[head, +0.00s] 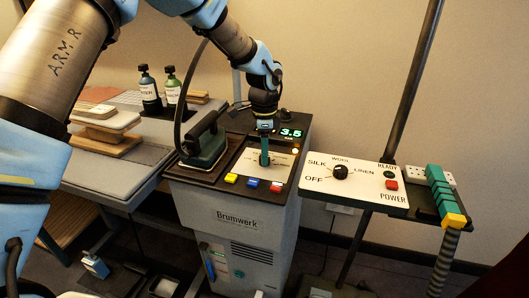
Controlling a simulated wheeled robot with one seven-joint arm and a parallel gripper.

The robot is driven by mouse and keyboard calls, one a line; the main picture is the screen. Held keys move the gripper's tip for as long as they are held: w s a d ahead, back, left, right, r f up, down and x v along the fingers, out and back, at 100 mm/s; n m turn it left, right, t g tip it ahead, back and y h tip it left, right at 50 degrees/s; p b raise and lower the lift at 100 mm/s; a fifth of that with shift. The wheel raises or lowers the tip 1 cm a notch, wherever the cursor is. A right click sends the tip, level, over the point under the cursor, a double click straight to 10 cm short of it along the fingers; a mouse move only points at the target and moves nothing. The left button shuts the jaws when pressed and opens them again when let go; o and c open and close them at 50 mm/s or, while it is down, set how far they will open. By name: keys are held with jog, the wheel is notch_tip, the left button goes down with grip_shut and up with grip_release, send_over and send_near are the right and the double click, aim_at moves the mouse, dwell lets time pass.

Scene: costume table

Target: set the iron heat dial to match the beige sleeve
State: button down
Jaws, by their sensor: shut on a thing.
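The black heat dial (340,172) is on a white panel (322,186) at the right, marked OFF, SILK, WOOL and LINEN. Its exact pointer direction is too small to tell. My gripper (265,160) is away to the left of this dial, pointing down at the top panel of the grey Brumwerk unit (243,220). It is shut on a small control there, mostly hidden by the fingers. A dark green iron (204,145) rests on the unit left of my gripper. I cannot make out a beige sleeve for certain; a padded pale board (107,119) stands on the left table.
The Brumwerk unit has a green display (291,133) reading 3.5 and yellow, blue and red buttons (252,183) in front. A red POWER button (392,185), teal block (441,190) and dark pole (400,80) are at the right. Two bottles (150,90) stand at the left.

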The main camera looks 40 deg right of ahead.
dwell(0.3)
jog(key=c, duration=0.5)
grip_release()
jog(key=shift+r, duration=0.1)
notch_tip(320, 180, up, 11)
jog(key=b, duration=0.2)
jog(key=shift+f, duration=0.2)
